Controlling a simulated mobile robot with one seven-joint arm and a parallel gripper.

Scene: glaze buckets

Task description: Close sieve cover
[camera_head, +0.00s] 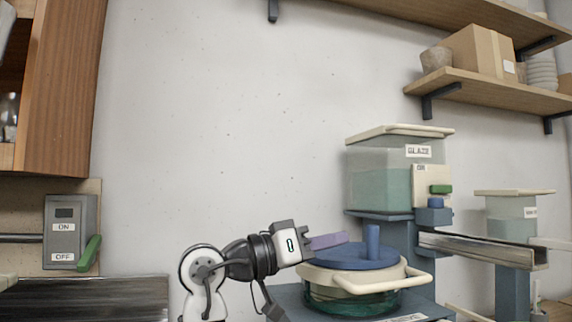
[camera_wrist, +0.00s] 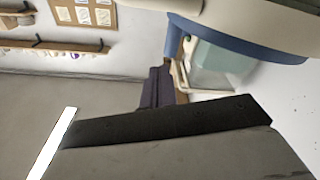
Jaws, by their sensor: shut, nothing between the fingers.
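The sieve cover (camera_head: 352,258) is a blue disc with an upright blue knob (camera_head: 372,240). It lies over the cream rim (camera_head: 390,277) of a green, see-through bucket (camera_head: 352,299); I cannot tell whether it is fully seated. My gripper (camera_head: 328,241) comes in from the left, with purple fingers shut and empty just above the cover's left part. I cannot tell whether they touch it. In the wrist view, my shut fingers (camera_wrist: 158,88) show at the centre, and a blue curved edge with a cream part fills the top right.
A glaze tank (camera_head: 378,185) with a cream lid stands behind the bucket, with a green-handled valve (camera_head: 440,189). A metal trough (camera_head: 485,249) runs right towards a second tank (camera_head: 512,215). A switch box (camera_head: 70,232) hangs at left. The wall space above my arm is clear.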

